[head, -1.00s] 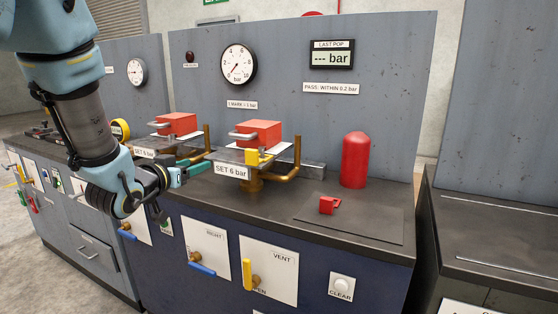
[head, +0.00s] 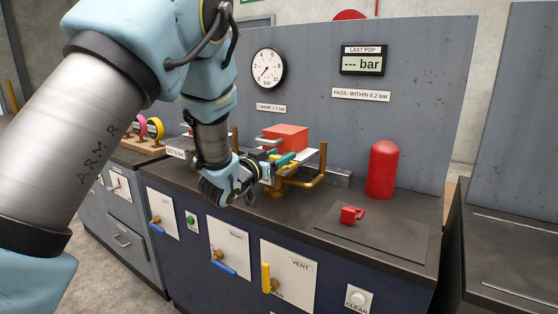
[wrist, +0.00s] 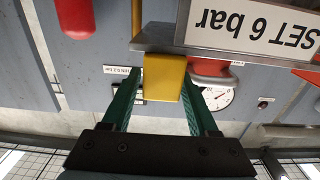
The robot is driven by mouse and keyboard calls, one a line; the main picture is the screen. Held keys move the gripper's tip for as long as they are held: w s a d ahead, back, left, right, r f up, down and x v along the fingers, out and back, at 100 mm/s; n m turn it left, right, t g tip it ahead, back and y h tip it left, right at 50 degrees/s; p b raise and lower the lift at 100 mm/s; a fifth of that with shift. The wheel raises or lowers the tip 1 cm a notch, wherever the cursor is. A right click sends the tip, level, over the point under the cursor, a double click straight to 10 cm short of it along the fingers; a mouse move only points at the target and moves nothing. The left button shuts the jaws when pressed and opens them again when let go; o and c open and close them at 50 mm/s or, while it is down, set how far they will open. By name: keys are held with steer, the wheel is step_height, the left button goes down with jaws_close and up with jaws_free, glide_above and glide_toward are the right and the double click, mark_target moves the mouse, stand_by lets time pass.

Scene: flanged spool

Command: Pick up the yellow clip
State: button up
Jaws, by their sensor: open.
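The yellow clip (wrist: 163,78) shows in the wrist view as a yellow block at the edge of the grey plate that carries the SET 6 bar label (wrist: 250,25). My gripper (wrist: 160,88) is open, with a green finger on either side of the clip in that view. I cannot tell whether either finger touches it. In the head view my gripper (head: 284,162) is at the front of the right-hand valve fixture with the red block (head: 286,137). My wrist and fingers largely hide the clip and label there.
Brass pipes (head: 309,180) flank the fixture. A red cylinder (head: 382,170) and a small red part (head: 351,215) stand to the right on the dark bench. The dark mat (head: 385,236) is otherwise clear. A blue-grey panel with a gauge (head: 268,68) rises behind.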

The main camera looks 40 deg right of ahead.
steer(key=shift+x, duration=0.95)
jaws_close()
